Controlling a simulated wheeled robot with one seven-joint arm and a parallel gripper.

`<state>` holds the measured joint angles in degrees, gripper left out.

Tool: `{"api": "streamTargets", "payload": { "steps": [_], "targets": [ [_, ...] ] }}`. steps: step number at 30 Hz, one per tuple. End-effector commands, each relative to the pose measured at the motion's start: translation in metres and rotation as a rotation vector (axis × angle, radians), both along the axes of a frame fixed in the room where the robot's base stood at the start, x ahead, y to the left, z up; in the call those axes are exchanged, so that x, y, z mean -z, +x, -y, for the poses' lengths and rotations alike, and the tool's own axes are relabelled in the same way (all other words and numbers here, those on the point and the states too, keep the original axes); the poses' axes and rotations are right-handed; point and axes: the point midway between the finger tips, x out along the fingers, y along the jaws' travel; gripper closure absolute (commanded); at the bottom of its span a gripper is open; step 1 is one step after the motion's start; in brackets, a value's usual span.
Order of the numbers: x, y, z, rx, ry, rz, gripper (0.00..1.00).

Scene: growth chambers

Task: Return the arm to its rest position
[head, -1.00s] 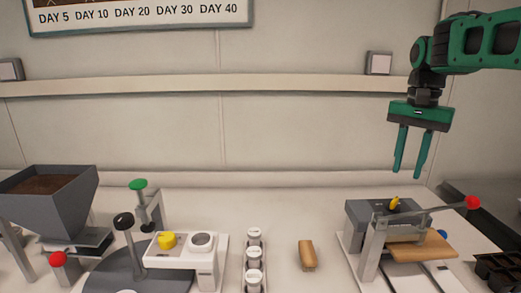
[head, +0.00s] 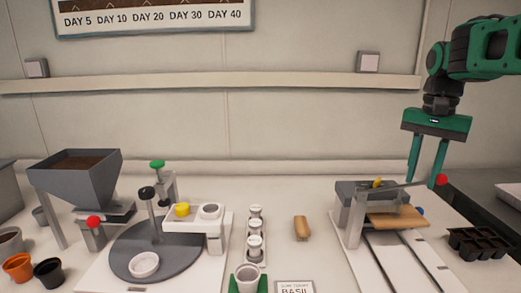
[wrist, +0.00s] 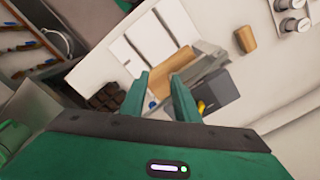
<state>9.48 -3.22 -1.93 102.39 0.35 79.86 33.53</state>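My gripper (head: 427,165) is green and hangs from my arm at the right of the head view, fingers pointing down. Its fingers are apart with nothing between them, so it is open and empty. It is above and behind the right-hand grey press (head: 350,190), which has a red-knobbed lever and a wooden board (head: 397,217). In the wrist view the two fingertips (wrist: 160,82) show in front of the press and board, with a clear gap between them.
A black cell tray (head: 480,243) lies right of the press. A wooden block (head: 302,228) and several white-capped vials (head: 255,225) stand mid-table. A soil hopper (head: 80,170) and round turntable (head: 155,252) stand left. The wall behind has a ledge (head: 230,84).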

Motion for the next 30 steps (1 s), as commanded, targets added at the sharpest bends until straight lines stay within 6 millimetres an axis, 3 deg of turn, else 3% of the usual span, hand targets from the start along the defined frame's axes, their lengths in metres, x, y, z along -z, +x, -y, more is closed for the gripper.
{"api": "streamTargets", "payload": {
  "steps": [11,14,21,24,30],
  "targets": [
    [0.042,-0.075,0.015,-0.065,-0.002,-0.003,0.72],
    [0.062,-0.109,0.022,-0.089,-0.002,-0.003,0.72],
    [0.130,-0.209,0.030,-0.177,0.007,-0.006,0.72],
    [0.151,-0.237,0.028,-0.208,0.009,-0.006,0.72],
    [0.170,-0.260,0.028,-0.234,0.013,-0.007,0.72]
  ]
}}
